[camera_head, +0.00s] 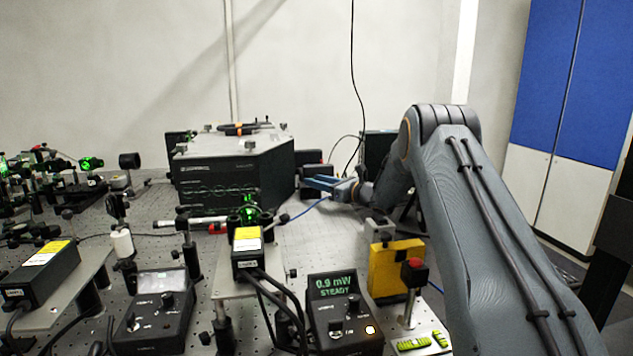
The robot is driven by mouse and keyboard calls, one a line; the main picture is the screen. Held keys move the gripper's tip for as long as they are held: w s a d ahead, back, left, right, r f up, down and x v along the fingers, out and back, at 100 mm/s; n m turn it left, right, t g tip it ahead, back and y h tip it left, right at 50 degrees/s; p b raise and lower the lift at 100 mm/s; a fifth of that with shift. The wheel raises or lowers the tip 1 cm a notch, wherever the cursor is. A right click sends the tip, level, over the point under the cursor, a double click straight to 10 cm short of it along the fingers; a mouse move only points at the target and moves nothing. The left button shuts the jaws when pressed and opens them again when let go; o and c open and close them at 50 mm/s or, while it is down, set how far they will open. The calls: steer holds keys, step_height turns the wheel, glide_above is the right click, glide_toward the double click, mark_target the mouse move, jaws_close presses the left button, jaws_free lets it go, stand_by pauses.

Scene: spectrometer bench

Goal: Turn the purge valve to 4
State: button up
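I cannot pick out a purge valve or a scale with a 4 on it in the head view. My gripper (308,182) has blue fingers and points left, beside the right end of the large black instrument box (232,175). It is seen small and from the side, so I cannot tell how far apart the fingers are or whether they touch anything. Small dark blocks (312,160) stand just behind the fingertips.
A meter (338,318) reading "0.9 mW STEADY" stands at the front centre, with a yellow block (386,272) and a red-topped post (413,272) to its right. Optics and cables crowd the left. Bare perforated bench (318,240) lies below my gripper.

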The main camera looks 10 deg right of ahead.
steer(key=shift+w+a, duration=0.2)
jaws_close()
steer(key=shift+a+m+t+h+b, duration=0.25)
steer(key=shift+m+t+h+b, duration=0.3)
steer(key=shift+h, duration=0.25)
steer(key=shift+s+a+m+t+h+b, duration=0.15)
steer(key=shift+m+t+h+b, duration=0.45)
steer(key=shift+h+b, duration=0.3)
steer(key=m+t+h+b, duration=0.1)
steer(key=m+h+b, duration=0.1)
steer(key=h+b, duration=0.1)
steer(key=shift+s+a, duration=0.1)
steer(key=shift+a, duration=0.05)
steer(key=shift+r+m, duration=0.1)
steer(key=shift+m, duration=0.15)
